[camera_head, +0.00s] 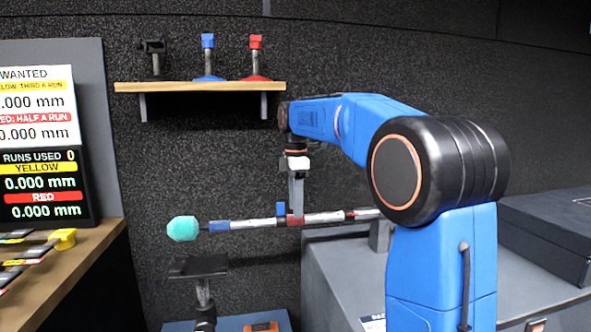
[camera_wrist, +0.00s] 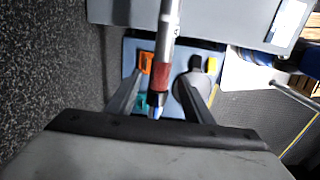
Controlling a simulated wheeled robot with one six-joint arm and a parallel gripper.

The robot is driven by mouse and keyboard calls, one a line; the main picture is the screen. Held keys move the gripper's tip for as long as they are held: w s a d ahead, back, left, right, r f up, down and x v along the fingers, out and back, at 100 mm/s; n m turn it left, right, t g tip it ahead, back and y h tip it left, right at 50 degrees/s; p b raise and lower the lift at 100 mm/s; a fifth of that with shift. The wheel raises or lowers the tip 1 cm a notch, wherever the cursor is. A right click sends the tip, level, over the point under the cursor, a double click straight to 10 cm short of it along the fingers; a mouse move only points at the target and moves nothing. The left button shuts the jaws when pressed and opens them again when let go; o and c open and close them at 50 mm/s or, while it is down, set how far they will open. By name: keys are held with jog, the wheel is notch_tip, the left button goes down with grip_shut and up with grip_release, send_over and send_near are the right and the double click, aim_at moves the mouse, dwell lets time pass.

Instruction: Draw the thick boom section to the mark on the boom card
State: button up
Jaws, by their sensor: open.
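The boom is a thin horizontal pole with grey sections (camera_head: 262,223), blue collars (camera_head: 219,226) and a red collar (camera_head: 300,219), ending in a teal head (camera_head: 184,228) at the left. My gripper (camera_head: 296,207) points down onto the pole at the red collar. In the wrist view the pole (camera_wrist: 170,25) runs down between my two parted fingers, with the red collar (camera_wrist: 160,77) between them. My gripper (camera_wrist: 160,100) is open. Whether a finger touches the pole cannot be told. I cannot single out the boom card or its mark.
A board (camera_head: 42,140) at the left reads wanted lengths, with yellow and red at 0.000 mm. A wooden shelf (camera_head: 200,87) with several small stands is on the wall. A black stand (camera_head: 198,267) is below the boom. A grey cabinet (camera_head: 335,280) stands under its right part.

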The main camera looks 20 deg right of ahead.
notch_tip(320, 180, up, 14)
dwell(0.5)
jog(key=shift+s, duration=0.1)
